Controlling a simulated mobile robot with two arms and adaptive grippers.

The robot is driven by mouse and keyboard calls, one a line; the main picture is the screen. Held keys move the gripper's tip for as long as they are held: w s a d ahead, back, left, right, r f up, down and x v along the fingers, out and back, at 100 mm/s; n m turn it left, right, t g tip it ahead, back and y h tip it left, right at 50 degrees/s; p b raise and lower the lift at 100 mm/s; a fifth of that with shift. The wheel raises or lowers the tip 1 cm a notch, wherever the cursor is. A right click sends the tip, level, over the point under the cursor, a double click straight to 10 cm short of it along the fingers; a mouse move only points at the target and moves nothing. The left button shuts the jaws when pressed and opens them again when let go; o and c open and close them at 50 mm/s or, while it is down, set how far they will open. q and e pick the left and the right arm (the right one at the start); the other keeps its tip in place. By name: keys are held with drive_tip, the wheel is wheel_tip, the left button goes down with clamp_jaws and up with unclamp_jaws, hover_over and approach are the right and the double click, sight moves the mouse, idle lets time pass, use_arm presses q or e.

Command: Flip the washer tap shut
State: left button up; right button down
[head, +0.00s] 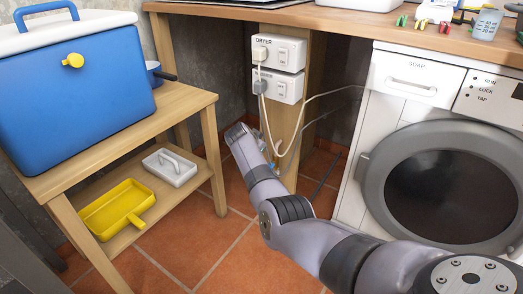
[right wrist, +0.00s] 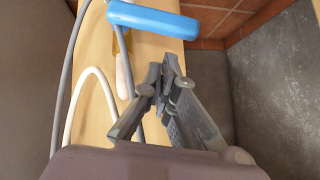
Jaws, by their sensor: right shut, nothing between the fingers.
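A blue lever (right wrist: 153,19), which looks like the washer tap's handle, lies across the wooden post (right wrist: 105,120) in the right wrist view. My left gripper is out of view.
The washer (head: 450,185) stands at the right under the wooden worktop. Dryer sockets (head: 279,53) with plugs and hanging cables are on the post. A wooden shelf unit (head: 190,105) with a blue cooler (head: 80,85) stands at the left. A white hose (right wrist: 80,82) loops beside my gripper.

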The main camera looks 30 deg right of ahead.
drive_tip(key=v, duration=1.1)
drive_tip(key=shift+s+a+r, duration=0.2)
drive_tip(key=shift+a+r, duration=0.05)
drive_tip(key=shift+a, duration=0.05)
idle(0.4)
